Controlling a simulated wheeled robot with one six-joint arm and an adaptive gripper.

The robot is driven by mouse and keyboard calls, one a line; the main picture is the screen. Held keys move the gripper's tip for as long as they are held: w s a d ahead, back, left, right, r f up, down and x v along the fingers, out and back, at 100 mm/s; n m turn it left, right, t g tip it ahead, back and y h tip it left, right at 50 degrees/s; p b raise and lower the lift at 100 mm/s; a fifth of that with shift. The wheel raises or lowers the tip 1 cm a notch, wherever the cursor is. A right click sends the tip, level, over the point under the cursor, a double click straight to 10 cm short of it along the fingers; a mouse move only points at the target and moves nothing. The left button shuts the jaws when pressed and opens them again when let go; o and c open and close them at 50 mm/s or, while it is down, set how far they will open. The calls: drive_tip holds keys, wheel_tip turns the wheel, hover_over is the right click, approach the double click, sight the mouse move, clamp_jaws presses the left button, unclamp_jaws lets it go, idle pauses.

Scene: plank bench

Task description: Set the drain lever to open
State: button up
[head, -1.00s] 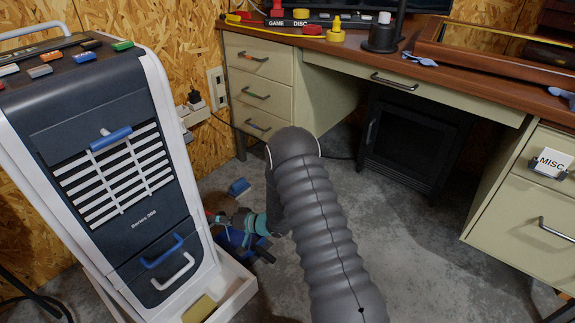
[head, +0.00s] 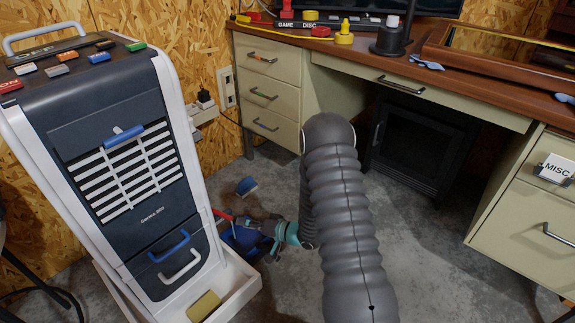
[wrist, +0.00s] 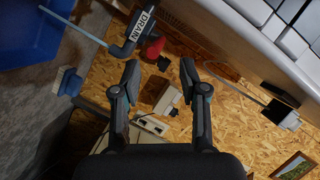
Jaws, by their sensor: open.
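The drain fitting (wrist: 143,26) shows in the wrist view as a dark piece with a white DRAIN label, at the side of the white-edged cooler (wrist: 225,40). A red part (wrist: 153,47) sits just below the label. It looks like the lever's grip, but its setting cannot be read. My gripper (wrist: 160,68) is open, its two fingers apart and empty. The red part lies ahead of the fingertips, not between them. In the head view my gripper (head: 252,238) is low beside the cooler (head: 130,185), near a small red bar (head: 222,214).
A white tray (head: 235,285) with a yellow sponge (head: 204,306) juts from the cooler's base.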

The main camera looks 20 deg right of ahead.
drive_tip(key=d+r+h, duration=0.5)
drive_tip(key=d+r, duration=0.2)
drive_tip(key=r, duration=0.3)
drive_tip(key=d+r+n+t+h, duration=0.1)
drive_tip(key=d+r+h, duration=0.5)
drive_tip(key=r, duration=0.5)
drive_tip(key=shift+w+d+r, duration=0.15)
drive_tip(key=shift+d+r, duration=0.15)
drive_tip(key=shift+d, duration=0.1)
